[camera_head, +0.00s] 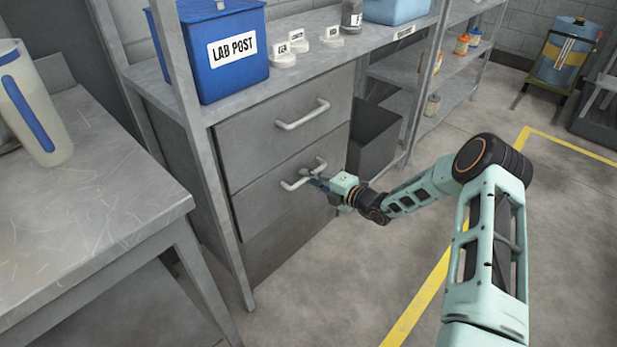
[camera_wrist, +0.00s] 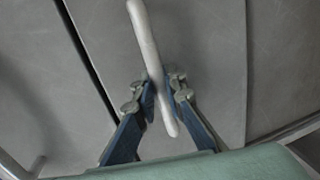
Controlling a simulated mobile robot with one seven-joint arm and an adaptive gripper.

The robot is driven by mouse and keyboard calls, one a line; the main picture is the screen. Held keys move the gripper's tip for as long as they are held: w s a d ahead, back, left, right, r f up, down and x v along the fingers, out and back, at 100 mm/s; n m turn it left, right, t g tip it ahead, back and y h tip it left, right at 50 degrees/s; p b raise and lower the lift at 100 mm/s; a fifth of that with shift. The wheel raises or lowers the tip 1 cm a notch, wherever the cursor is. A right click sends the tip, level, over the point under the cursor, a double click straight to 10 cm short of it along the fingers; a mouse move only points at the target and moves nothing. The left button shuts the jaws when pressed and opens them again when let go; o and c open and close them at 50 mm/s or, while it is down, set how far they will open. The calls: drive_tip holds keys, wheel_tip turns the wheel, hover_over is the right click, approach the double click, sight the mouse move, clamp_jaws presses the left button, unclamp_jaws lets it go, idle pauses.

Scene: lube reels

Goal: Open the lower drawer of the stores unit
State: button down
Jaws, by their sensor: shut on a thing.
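The stores unit has two grey drawers, one above the other. The lower drawer (camera_head: 264,207) looks flush or nearly flush with the unit's front; I cannot tell if it stands out slightly. Its pale bar handle (camera_head: 289,186) also shows in the wrist view (camera_wrist: 146,40), slanting between my fingers. My gripper (camera_head: 312,179) is at this handle, and in the wrist view its two blue fingers (camera_wrist: 163,97) are shut on the bar. The upper drawer (camera_head: 262,140), with its own handle (camera_head: 303,115), is closed above.
A blue LAB POST bin (camera_head: 213,60) and small labelled blocks (camera_head: 283,58) stand on the unit's top. A metal table (camera_head: 70,215) with a pitcher (camera_head: 35,110) is at the left. An open dark box (camera_head: 373,140) sits right of the drawers. Floor in front is clear.

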drive_tip(key=f+p+v, duration=0.3)
drive_tip(key=v, duration=1.1)
drive_tip(key=d+f+p+v, duration=0.1)
drive_tip(key=f+p+v, duration=0.2)
drive_tip(key=v, duration=1.1)
drive_tip(key=shift+s+d+p, duration=0.2)
drive_tip(key=shift+s+p, duration=0.25)
drive_tip(key=shift+p, duration=0.1)
drive_tip(key=c, duration=2)
unclamp_jaws()
drive_tip(key=v, duration=1.2)
